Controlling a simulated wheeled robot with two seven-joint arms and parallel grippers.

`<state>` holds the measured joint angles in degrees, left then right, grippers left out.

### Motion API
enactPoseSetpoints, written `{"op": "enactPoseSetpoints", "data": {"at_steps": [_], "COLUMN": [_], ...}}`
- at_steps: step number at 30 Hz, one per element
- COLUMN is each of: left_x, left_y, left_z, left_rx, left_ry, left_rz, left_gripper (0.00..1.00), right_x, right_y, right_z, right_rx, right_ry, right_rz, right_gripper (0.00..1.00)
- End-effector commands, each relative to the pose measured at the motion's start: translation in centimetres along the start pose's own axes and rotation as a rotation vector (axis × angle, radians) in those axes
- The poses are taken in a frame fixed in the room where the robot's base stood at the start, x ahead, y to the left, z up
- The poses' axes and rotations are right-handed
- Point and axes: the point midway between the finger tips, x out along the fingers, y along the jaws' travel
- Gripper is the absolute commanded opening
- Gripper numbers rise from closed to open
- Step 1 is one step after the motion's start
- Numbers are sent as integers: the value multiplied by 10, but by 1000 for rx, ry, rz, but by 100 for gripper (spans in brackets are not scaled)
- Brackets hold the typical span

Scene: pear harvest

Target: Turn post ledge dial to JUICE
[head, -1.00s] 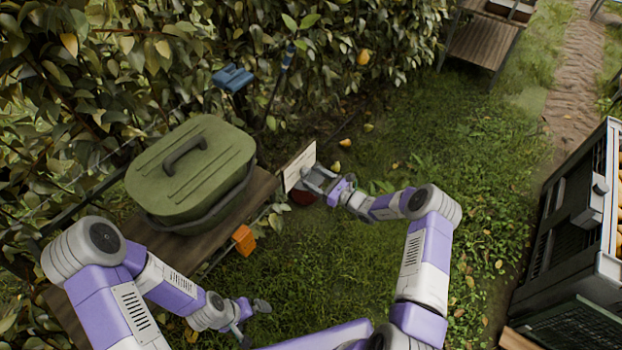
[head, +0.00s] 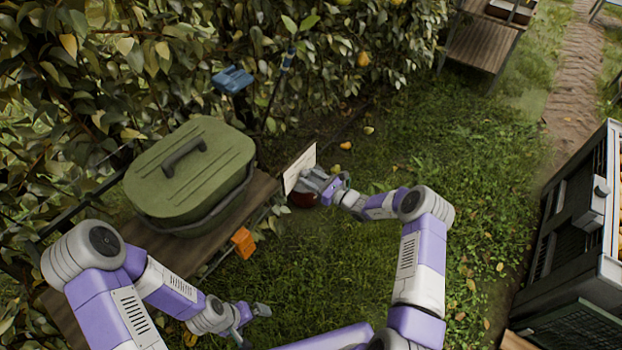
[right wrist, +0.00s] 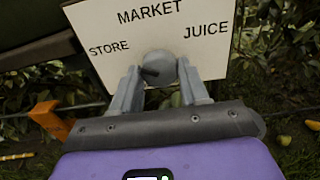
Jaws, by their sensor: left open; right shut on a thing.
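The dial (right wrist: 160,68) is a round grey knob on a pale board (right wrist: 100,45) marked STORE at left, MARKET at top and JUICE at right. A dark pointer mark on the knob faces left, on the STORE side. My right gripper (right wrist: 163,80) has a finger on each side of the knob and is shut on it. In the head view, the board (head: 299,167) stands edge-on at the ledge end, with my right gripper (head: 314,180) against its face, hiding the knob. My left gripper (head: 254,322) is open and empty over the grass.
A green lidded bin (head: 190,168) sits on the wooden ledge (head: 262,187). An orange block (head: 243,242) hangs at the ledge's front edge, and a dark red round thing (head: 302,199) is below the board. A black crate (head: 570,220) stands at right. Grass between is clear.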

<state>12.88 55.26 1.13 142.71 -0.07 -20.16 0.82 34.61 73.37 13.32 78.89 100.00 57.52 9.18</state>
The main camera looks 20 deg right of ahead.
Motion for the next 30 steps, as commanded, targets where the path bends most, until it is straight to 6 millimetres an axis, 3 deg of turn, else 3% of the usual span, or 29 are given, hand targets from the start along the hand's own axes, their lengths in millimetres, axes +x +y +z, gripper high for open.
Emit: {"op": "enactPoseSetpoints", "data": {"at_steps": [11, 30], "left_x": [3, 6], "left_y": [-1, -2], "left_z": [0, 0], "left_rx": [0, 0], "left_ry": [0, 0], "left_rz": [0, 0], "left_gripper": [100, 100], "right_x": [0, 0], "right_y": [0, 2], "right_z": [-1, 0], "right_rx": [137, 726], "right_ry": [-1, 0], "right_rz": [1, 1], "right_gripper": [14, 14]}}
